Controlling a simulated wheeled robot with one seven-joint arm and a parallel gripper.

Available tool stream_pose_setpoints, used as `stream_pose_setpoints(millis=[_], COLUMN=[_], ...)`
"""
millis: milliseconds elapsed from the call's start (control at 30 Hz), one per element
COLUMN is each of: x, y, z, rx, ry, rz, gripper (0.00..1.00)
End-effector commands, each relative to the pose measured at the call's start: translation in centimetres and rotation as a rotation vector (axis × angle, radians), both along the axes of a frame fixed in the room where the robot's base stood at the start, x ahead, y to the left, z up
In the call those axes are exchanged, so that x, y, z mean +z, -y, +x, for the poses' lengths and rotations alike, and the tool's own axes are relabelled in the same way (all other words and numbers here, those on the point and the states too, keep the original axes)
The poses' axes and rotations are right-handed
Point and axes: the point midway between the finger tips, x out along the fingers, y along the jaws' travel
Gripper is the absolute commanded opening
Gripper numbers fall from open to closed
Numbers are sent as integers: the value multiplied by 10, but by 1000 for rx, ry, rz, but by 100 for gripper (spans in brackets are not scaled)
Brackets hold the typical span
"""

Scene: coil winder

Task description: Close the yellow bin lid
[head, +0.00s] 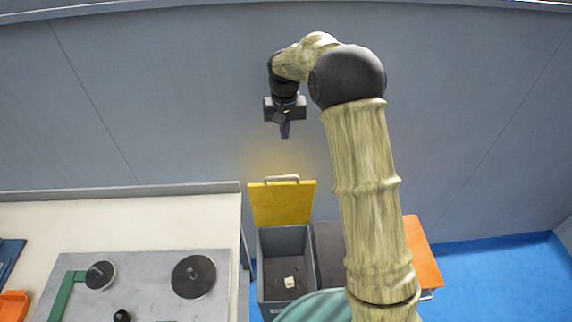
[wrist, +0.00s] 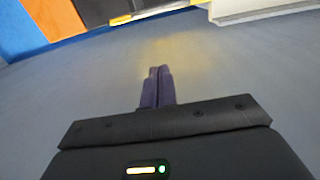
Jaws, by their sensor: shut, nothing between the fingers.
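The yellow bin lid (head: 283,204) stands open, raised at the back of a grey bin (head: 262,284), with a light handle (head: 282,179) on its top edge. A small pale object (head: 290,283) lies inside the bin. My gripper (head: 285,130) is shut and empty, above the lid in the head view and apart from it. In the wrist view the fingers (wrist: 157,72) are together in front of the grey wall. A strip of the yellow lid (wrist: 150,13) shows at the top edge there.
A bench (head: 215,205) with a grey plate and dark discs stands left of the bin. An orange-topped unit (head: 423,255) stands to the right, partly behind my arm. The grey wall (head: 180,90) is close behind. Blue floor (head: 490,270) is clear at right.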

Motion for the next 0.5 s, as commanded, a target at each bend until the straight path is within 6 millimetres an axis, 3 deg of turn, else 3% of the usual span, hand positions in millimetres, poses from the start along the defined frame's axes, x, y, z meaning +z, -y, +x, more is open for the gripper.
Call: stream_pose_setpoints(millis=[267,500], x=[-10,-45], y=[1,1], z=[0,0], rx=[0,-1], ry=[-2,-5], rz=[0,0], gripper=[0,0])
